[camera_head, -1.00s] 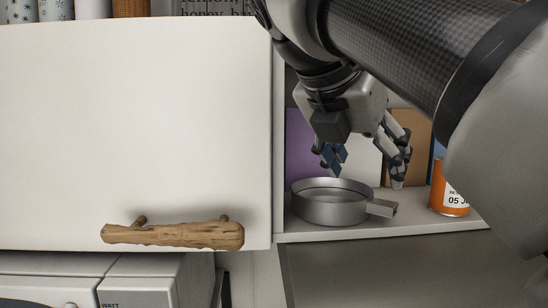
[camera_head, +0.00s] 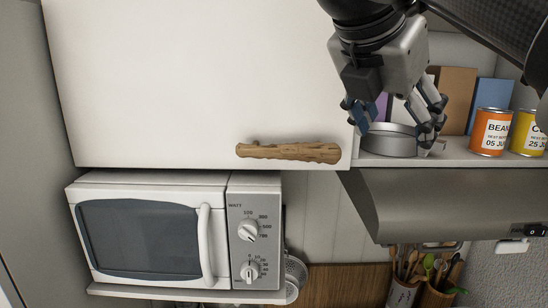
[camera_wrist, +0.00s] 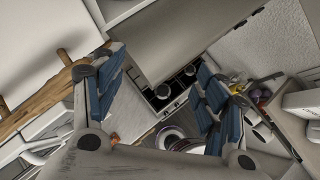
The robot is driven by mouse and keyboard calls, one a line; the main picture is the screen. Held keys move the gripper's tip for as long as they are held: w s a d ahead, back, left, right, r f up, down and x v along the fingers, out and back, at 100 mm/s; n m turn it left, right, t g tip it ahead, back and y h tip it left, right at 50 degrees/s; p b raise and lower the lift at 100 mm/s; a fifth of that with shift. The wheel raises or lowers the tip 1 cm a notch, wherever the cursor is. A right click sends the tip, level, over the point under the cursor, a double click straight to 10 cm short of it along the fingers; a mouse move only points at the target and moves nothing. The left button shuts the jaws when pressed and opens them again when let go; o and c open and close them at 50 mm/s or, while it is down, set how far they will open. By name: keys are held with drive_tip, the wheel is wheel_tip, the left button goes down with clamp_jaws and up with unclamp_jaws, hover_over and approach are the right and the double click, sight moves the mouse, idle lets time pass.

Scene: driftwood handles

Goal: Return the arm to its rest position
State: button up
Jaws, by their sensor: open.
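My gripper (camera_head: 398,118) is open and empty, at the upper right of the head view. It hangs in front of the open shelf, and its fingers overlap a round grey metal pan (camera_head: 388,141) on that shelf. In the wrist view my gripper (camera_wrist: 155,90) shows two spread fingers with blue pads and nothing between them. My arm reaches in from the top right corner. I cannot tell how far the fingers are from the pan.
A white cabinet door (camera_head: 200,80) with a driftwood handle (camera_head: 290,152) is left of my gripper. Below are a microwave (camera_head: 170,235) and a range hood (camera_head: 450,200). An orange can (camera_head: 490,132) and a yellow can (camera_head: 528,134) stand on the shelf. A stove (camera_wrist: 165,92) shows below.

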drive_tip(key=w+d+f+m+y, duration=0.1)
drive_tip(key=w+d+f+m, duration=0.15)
drive_tip(key=d+f, duration=0.2)
drive_tip(key=s+a+f+m+y, duration=0.2)
drive_tip(key=s+f+m, duration=0.3)
drive_tip(key=f+m, duration=0.4)
drive_tip(key=s+a+f+m+y, duration=0.1)
drive_tip(key=s+f+m, duration=0.55)
drive_tip(key=f, duration=0.35)
drive_tip(key=s+a+f+m+y, duration=0.2)
drive_tip(key=s+f+m, duration=0.3)
drive_tip(key=f+m, duration=0.4)
wheel_tip(320, 180, down, 35)
drive_tip(key=s+n+g+b, duration=0.1)
drive_tip(key=b, duration=3.1)
drive_tip(key=shift+s+d+g, duration=0.15)
drive_tip(key=shift+d+g, duration=0.1)
drive_tip(key=shift+g, duration=0.15)
